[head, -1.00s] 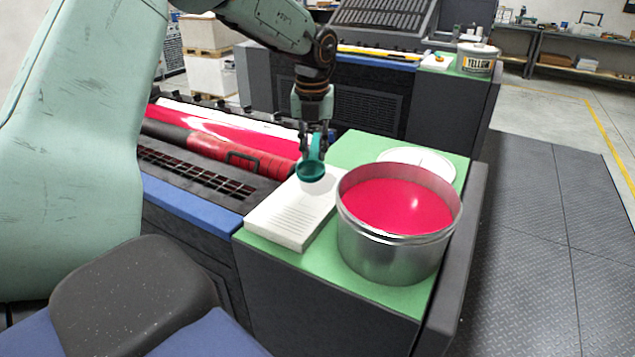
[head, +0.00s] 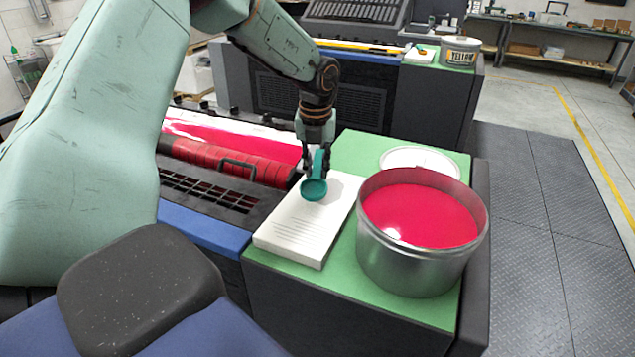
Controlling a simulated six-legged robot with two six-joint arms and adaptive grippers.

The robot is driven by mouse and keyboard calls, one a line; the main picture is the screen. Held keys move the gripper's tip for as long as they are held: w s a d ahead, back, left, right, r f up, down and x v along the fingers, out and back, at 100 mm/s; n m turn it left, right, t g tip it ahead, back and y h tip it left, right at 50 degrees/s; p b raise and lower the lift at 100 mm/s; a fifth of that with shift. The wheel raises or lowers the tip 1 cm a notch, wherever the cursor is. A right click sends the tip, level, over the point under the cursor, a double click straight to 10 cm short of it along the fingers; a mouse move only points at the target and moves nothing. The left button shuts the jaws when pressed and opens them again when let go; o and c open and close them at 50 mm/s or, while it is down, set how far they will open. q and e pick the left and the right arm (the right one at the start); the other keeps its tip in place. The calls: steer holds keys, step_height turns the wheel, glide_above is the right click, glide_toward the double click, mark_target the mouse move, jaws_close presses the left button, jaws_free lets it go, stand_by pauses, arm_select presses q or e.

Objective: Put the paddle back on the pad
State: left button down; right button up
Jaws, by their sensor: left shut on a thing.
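My left gripper (head: 313,165) is shut on the teal paddle (head: 314,189), low over the far part of the white pad (head: 292,234). The paddle's round end points down toward the pad; I cannot tell whether it touches it. The pad has printed lines and lies on the green top (head: 352,250) of the ink unit. My right gripper is not in view.
An open metal can of red ink (head: 420,230) stands right of the pad. A white lid (head: 418,160) lies behind it. Red-inked rollers (head: 228,150) are at left.

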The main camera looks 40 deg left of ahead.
mark_target(319, 172)
arm_select(q)
steer(key=shift+f, duration=0.3)
steer(key=shift+d+f, duration=0.15)
steer(key=shift+d, duration=0.05)
steer(key=f, duration=0.1)
steer(key=d+f, duration=0.1)
steer(key=shift+f, duration=0.35)
steer(key=shift+w+a+f, duration=0.1)
steer(key=shift+a+f, duration=0.25)
steer(key=c, duration=1.6)
jaws_free()
steer(key=shift+a+f, duration=0.1)
steer(key=shift+o, duration=2.1)
steer(key=shift+d+r, duration=0.3)
steer(key=shift+d, duration=0.1)
steer(key=shift+a+f, duration=0.1)
steer(key=shift+a, duration=0.05)
steer(key=shift+a+r, duration=0.2)
steer(key=shift+r, duration=0.25)
steer(key=r, duration=0.6)
steer(key=s+d+r, duration=0.1)
steer(key=r, duration=0.2)
steer(key=shift+r+b, duration=0.2)
steer(key=shift+b, duration=0.2)
steer(key=shift+a+r, duration=0.1)
steer(key=shift+r, duration=0.5)
steer(key=shift+d+r, duration=0.2)
steer(key=shift+r, duration=0.05)
